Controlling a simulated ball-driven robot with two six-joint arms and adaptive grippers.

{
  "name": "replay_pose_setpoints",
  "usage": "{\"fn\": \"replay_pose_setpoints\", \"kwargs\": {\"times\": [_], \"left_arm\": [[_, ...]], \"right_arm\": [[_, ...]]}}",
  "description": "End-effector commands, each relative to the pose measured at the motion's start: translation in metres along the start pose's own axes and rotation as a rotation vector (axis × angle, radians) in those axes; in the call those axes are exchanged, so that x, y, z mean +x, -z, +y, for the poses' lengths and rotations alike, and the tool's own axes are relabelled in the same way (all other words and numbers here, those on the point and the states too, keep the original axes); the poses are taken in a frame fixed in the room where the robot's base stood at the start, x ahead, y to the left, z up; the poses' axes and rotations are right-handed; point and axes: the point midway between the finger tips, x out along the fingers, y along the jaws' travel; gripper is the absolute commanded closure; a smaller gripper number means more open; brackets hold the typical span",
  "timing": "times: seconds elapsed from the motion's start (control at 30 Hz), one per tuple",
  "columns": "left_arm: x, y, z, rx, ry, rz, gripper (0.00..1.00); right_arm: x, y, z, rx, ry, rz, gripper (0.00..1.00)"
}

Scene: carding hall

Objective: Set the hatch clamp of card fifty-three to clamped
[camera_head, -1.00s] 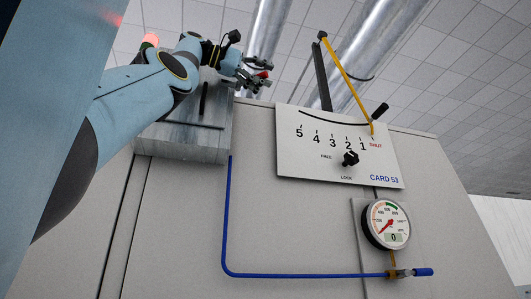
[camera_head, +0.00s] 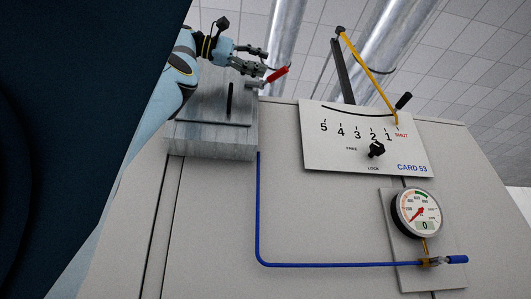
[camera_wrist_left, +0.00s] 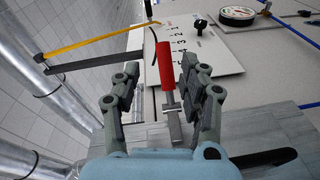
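The hatch clamp shows as a red-gripped handle (camera_head: 277,75) on a metal stem, by the upper right of a grey metal box (camera_head: 212,145). In the head view it slants up to the right. My left gripper (camera_head: 264,61) is open beside it, at the box's top. In the left wrist view the red handle (camera_wrist_left: 165,66) and its stem lie between the spread fingers (camera_wrist_left: 160,82), with gaps visible on both sides. The clamp's base is partly hidden. My right gripper is not in view.
A white CARD 53 plate (camera_head: 330,160) with a scale, black knob (camera_head: 376,150) and yellow lever (camera_head: 370,78) is to the right. Below are a gauge (camera_head: 417,213) and blue pipe (camera_head: 330,264). Silver ducts (camera_head: 386,45) run overhead.

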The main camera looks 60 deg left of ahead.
Motion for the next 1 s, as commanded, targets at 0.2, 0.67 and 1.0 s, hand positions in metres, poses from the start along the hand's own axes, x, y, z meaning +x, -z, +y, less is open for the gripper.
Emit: {"fn": "replay_pose_setpoints", "kwargs": {"times": [0.2, 0.67, 1.0], "left_arm": [[-0.015, -0.002, -0.006, -0.001, 0.001, 0.0, 0.57], [-0.021, -0.003, -0.008, -0.002, 0.005, -0.001, 0.57], [-0.021, -0.003, -0.008, -0.002, 0.004, -0.001, 0.57]], "right_arm": [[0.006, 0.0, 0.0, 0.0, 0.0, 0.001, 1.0], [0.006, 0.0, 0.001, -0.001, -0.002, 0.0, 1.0], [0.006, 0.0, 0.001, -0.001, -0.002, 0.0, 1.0]]}}
